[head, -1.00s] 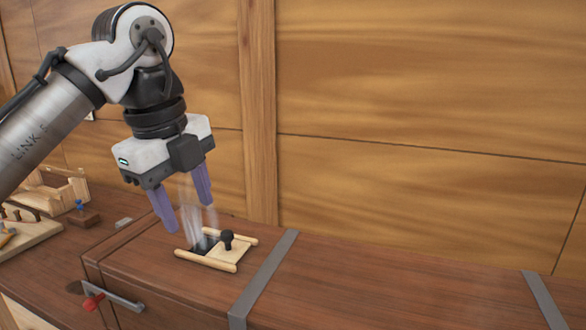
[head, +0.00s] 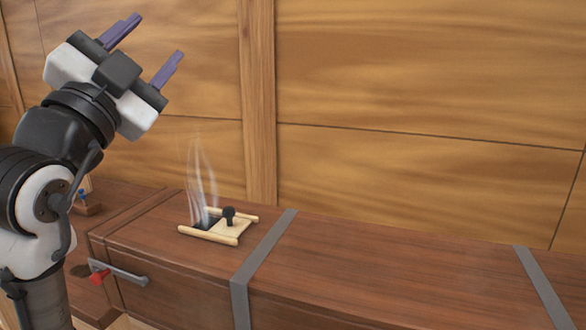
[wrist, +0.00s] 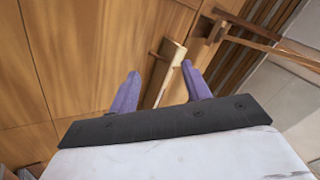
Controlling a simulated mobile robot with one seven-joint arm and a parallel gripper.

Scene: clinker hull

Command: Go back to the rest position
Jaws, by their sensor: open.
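My gripper (head: 150,52) is raised at the upper left of the head view, its two purple fingers apart and pointing up and to the right. Nothing is between the fingers. In the wrist view my gripper (wrist: 165,90) also shows open and empty, facing the plank wall and wooden beams. My gripper is well above and to the left of the wooden chest, clear of it.
The long wooden chest (head: 360,265) has grey metal straps. On its top, a pale sliding hatch (head: 232,228) with a black knob leaves a dark opening, with whitish vapour (head: 203,180) rising. The plank wall (head: 420,80) stands behind.

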